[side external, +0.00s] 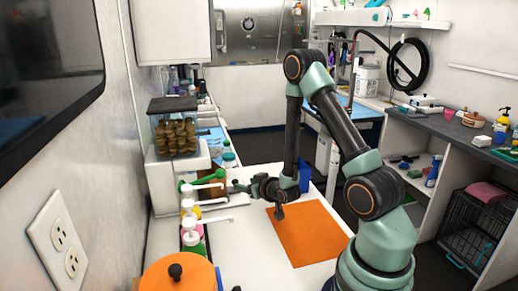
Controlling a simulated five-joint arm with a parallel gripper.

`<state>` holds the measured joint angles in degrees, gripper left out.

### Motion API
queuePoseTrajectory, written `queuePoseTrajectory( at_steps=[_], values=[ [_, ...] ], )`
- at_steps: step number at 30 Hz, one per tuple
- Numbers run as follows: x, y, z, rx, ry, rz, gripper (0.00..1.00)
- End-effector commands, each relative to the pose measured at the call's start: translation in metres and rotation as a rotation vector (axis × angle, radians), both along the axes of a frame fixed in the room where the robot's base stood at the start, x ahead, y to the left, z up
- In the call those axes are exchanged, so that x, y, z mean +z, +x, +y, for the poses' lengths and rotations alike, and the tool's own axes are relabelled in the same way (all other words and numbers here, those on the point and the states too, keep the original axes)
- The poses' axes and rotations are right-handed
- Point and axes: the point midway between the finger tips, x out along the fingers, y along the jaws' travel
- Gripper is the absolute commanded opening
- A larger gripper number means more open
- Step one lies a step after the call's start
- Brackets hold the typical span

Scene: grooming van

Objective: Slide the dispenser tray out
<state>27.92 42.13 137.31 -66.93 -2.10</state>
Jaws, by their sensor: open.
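A treat dispenser stands on the counter against the left wall. It has a clear hopper (175,130) of brown round treats with a dark lid, on a white base (162,184). I cannot make out its tray; pump bottles partly cover the front of the base. A green part (216,175) shows at the base's right side, and I cannot tell whether it belongs to the dispenser. My gripper (236,187) is open, a little right of the base, pointing left at it. It appears apart from the dispenser, with nothing seen between its fingers.
White-topped pump bottles (190,208) stand just in front of the dispenser, close to my gripper. An orange mat (308,233) lies on the white counter (249,244), with bare counter around it. An orange-lidded container (178,274) is at the near edge. Shelves stand at right.

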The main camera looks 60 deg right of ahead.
Motion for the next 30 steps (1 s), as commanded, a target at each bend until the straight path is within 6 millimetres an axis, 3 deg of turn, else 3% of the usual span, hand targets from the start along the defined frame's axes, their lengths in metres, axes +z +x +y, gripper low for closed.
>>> queuePoseTrajectory(
  at_steps=[11,21,30],
  values=[
    [0.006,0.0,0.0,0.0,0.0,-0.001,0.59],
    [0.08,0.0,0.0,0.0,-0.005,-0.009,0.59],
    [0.12,0.0,0.0,0.0,-0.002,-0.004,0.59]
  ],
)
